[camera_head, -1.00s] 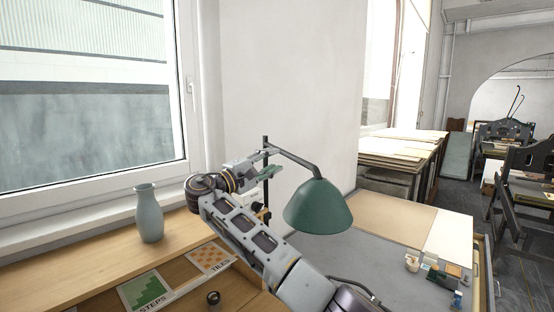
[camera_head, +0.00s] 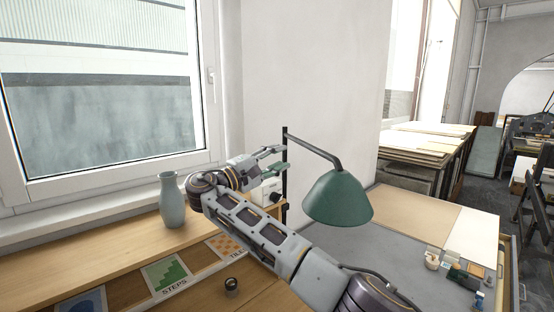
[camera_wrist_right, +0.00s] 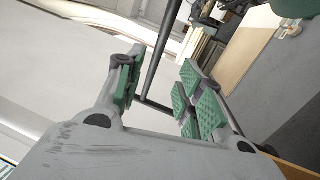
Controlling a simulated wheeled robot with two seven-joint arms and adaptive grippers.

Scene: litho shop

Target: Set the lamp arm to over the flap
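The lamp has a green shade (camera_head: 338,202) on a dark lamp arm (camera_head: 315,148) that reaches right from the top of a black post (camera_head: 285,165). My right gripper (camera_head: 277,158) is at the post, below the lamp arm's joint. In the right wrist view its green-padded fingers (camera_wrist_right: 163,95) are spread apart, with dark rod parts (camera_wrist_right: 155,65) showing in the gap between them. I cannot tell whether a finger touches the rod. I cannot tell which surface is the flap. My left gripper is out of view.
A grey-blue vase (camera_head: 172,200) stands on the wooden desk (camera_head: 120,228) by the window. A STEPS card (camera_head: 167,276) and a small dark round object (camera_head: 231,285) are nearer. Right of the lamp, a grey worktop (camera_head: 395,240) holds boards and small items.

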